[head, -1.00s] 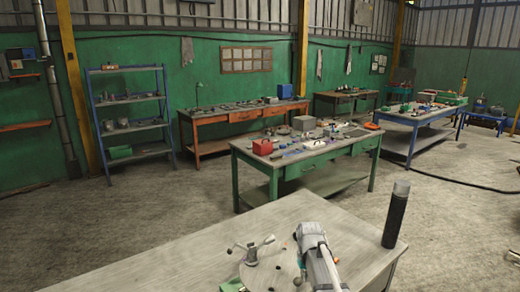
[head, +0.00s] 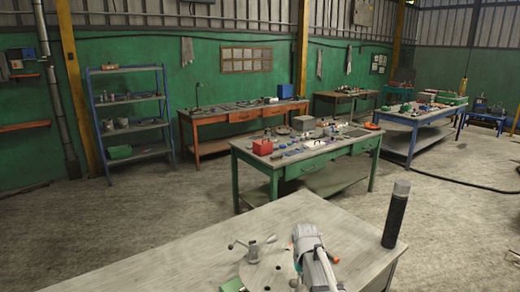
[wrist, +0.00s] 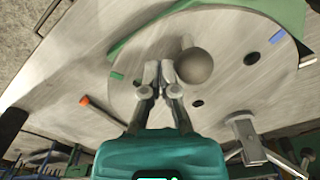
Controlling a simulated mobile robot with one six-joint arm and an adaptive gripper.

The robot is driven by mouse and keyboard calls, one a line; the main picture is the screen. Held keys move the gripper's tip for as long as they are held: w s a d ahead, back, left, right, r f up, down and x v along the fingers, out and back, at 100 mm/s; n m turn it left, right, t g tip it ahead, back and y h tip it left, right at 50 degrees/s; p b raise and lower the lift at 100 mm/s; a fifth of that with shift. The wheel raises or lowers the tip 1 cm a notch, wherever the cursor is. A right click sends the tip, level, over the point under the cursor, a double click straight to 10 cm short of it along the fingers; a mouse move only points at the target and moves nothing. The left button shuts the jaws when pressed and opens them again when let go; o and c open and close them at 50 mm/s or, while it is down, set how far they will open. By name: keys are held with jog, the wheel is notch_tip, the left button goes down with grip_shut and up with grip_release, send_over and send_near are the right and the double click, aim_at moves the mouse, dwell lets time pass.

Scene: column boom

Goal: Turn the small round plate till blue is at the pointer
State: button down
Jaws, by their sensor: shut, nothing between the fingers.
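The round plate (wrist: 225,60) is pale grey, with dark holes, and lies flat on the bench; it also shows in the head view (head: 262,278). A blue mark (wrist: 278,36) is near its rim at upper right in the wrist view, a green mark (wrist: 117,75) near its left rim. A grey ball knob (wrist: 194,65) stands on it. My gripper (wrist: 160,72) is shut and empty over the plate, just left of the knob; I cannot tell whether they touch. An orange-tipped rod (wrist: 100,110), possibly the pointer, is beside the plate's left edge.
A metal fitting with arms (head: 255,248) stands by the plate. A dark upright cylinder (head: 395,218) stands at the bench's right edge. A green piece (wrist: 140,40) shows beyond the plate's rim. The bench (head: 170,250) is clear to the left.

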aim_at(291, 283)
jog(key=shift+s+a, duration=0.15)
jog(key=shift+a, duration=0.1)
dwell(0.4)
jog(key=shift+s+a, duration=0.35)
jog(key=shift+a, duration=0.4)
jog(key=shift+s+a, duration=0.25)
jog(key=shift+a, duration=0.45)
jog(key=shift+s+a, duration=0.1)
jog(key=shift+a, duration=0.1)
dwell(0.4)
jog(key=shift+s+a, duration=0.15)
jog(key=shift+a, duration=0.8)
